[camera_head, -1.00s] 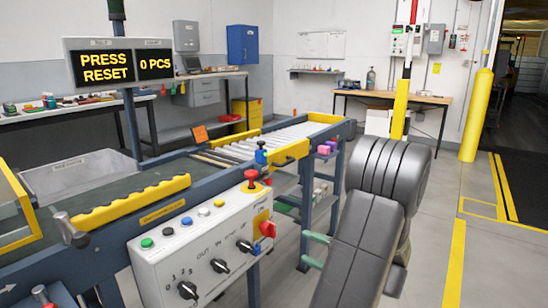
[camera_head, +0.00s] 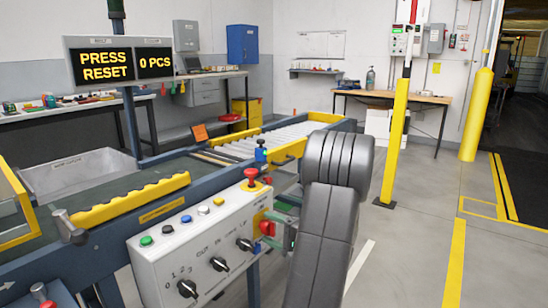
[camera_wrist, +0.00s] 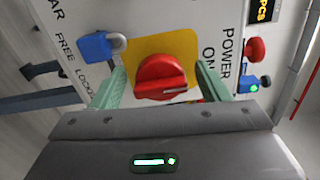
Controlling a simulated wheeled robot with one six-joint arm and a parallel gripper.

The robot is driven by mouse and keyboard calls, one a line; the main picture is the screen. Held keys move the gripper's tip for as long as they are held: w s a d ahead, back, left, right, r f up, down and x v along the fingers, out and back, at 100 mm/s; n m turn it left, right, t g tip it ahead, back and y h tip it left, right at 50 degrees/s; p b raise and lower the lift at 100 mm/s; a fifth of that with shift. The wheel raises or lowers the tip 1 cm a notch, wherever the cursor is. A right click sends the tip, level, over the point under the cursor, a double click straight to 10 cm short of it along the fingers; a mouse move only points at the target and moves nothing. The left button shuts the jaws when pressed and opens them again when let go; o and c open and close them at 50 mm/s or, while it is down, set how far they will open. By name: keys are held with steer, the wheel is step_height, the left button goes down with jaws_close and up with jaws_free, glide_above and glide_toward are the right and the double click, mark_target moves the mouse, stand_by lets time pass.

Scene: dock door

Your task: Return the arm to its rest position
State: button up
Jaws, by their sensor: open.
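My gripper (camera_wrist: 166,80) has two pale green fingers, spread apart with nothing held. In the wrist view, a red rotary knob (camera_wrist: 161,77) on a yellow plate (camera_wrist: 185,48) shows between the fingers; I cannot tell whether they touch it. In the head view, my gripper (camera_head: 276,231) is at the right end of the white control panel (camera_head: 165,250), beside the red knob (camera_head: 266,228). My dark grey arm covers part of the conveyor's end and the floor behind it.
The conveyor (camera_head: 120,200) with yellow guards runs along the left. A red mushroom button (camera_head: 251,176) stands on the panel's top. A blue padlock (camera_wrist: 102,46) hangs beside the knob. The display (camera_head: 118,63) reads PRESS RESET and 0 PCS.

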steer(key=shift+r+m+p, duration=0.15)
steer(key=shift+m+p, duration=0.95)
steer(key=shift+p, duration=0.8)
steer(key=shift+r+m+p, duration=0.15)
steer(key=shift+m+p, duration=0.95)
steer(key=shift+p, duration=0.75)
steer(key=m+p, duration=0.3)
steer(key=p, duration=0.3)
steer(key=shift+m+p, duration=0.3)
steer(key=shift+m, duration=0.1)
steer(key=m+p, duration=0.3)
steer(key=p, duration=0.1)
steer(key=m+p, duration=0.2)
steer(key=p, duration=0.3)
steer(key=shift+w+d+r+m, duration=0.1)
steer(key=shift+w+m, duration=0.05)
steer(key=shift+m, duration=0.25)
steer(key=m+p, duration=0.1)
steer(key=p, duration=0.2)
steer(key=shift+m, duration=0.4)
steer(key=shift+m+p, duration=0.4)
steer(key=shift+p, duration=0.2)
steer(key=shift+f, duration=0.25)
steer(key=shift+r, duration=0.15)
